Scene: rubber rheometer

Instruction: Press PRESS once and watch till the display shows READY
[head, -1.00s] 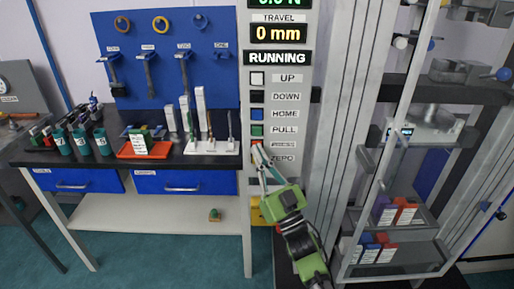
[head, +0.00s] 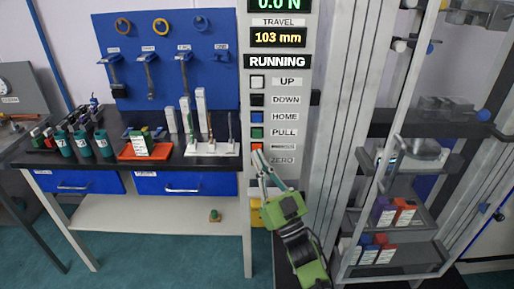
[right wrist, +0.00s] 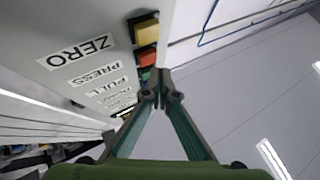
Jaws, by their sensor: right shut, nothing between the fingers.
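The control panel (head: 311,130) stands upright in the middle of the head view. The red PRESS button (head: 257,147) shows just above my right gripper (head: 260,157). In the right wrist view the shut, empty fingertips (right wrist: 161,92) are close to the red PRESS button (right wrist: 147,57) and green PULL button (right wrist: 146,73); I cannot tell whether they touch. The yellow ZERO button (right wrist: 146,33) is beside them, and is hidden in the head view. My left gripper is out of view.
The test machine's frame stands at the right, with its dark crosshead (head: 447,124) and boxes on lower shelves. A dark-topped bench (head: 110,160) with cups, a red tray (head: 131,156) and a white stand is at the left, below a blue tool board (head: 222,88).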

